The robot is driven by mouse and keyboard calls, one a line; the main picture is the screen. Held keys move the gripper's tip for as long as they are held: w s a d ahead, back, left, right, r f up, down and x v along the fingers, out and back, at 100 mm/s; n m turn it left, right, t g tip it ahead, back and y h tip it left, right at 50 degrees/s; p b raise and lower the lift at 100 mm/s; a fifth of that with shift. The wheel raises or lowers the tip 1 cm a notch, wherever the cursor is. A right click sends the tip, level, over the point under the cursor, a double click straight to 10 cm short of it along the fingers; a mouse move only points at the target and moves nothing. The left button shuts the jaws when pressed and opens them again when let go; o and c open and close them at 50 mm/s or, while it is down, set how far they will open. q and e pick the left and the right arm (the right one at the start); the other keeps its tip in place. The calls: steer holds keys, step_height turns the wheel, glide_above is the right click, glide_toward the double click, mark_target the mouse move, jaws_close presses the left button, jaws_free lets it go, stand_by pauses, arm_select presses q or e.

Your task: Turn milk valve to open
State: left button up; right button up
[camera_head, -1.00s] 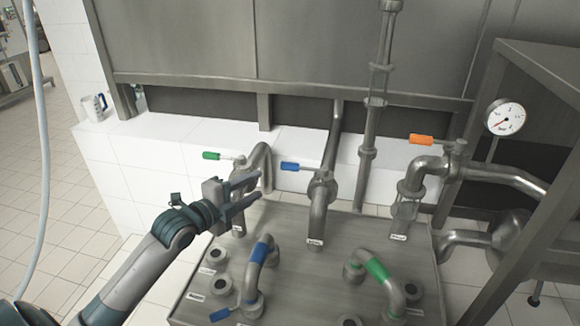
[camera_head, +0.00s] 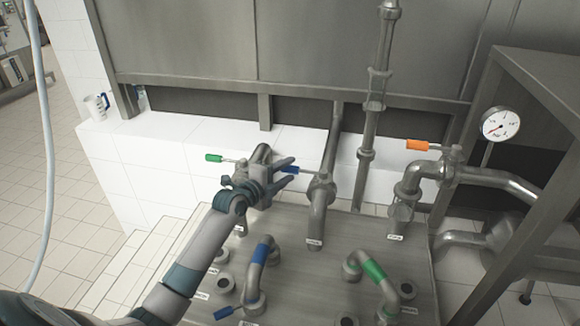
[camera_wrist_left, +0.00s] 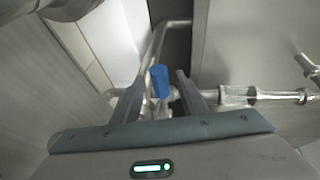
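Three lever valves with coloured handles stand in a row: a green handle (camera_head: 213,158), a blue handle (camera_head: 292,170) and an orange handle (camera_head: 417,146). The labels are too small to read, so I cannot tell which is milk. My left gripper (camera_head: 288,172) is at the blue handle, with its fingers pointing right. In the left wrist view, the open fingers (camera_wrist_left: 158,88) stand on either side of the blue handle (camera_wrist_left: 160,80), with gaps beside it. The blue handle points left from its valve pipe (camera_head: 320,195). My right gripper is not in view.
The steel panel (camera_head: 310,262) carries bent pipes with a blue band (camera_head: 260,253) and a green band (camera_head: 374,271), plus several round ports. A pressure gauge (camera_head: 500,124) is at right. A mug (camera_head: 97,106) stands on the white tiled ledge (camera_head: 160,135).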

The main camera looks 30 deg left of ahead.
arm_select(q)
steer(key=shift+x, duration=0.95)
steer(key=shift+c, duration=0.3)
jaws_close()
steer(key=shift+f, duration=0.1)
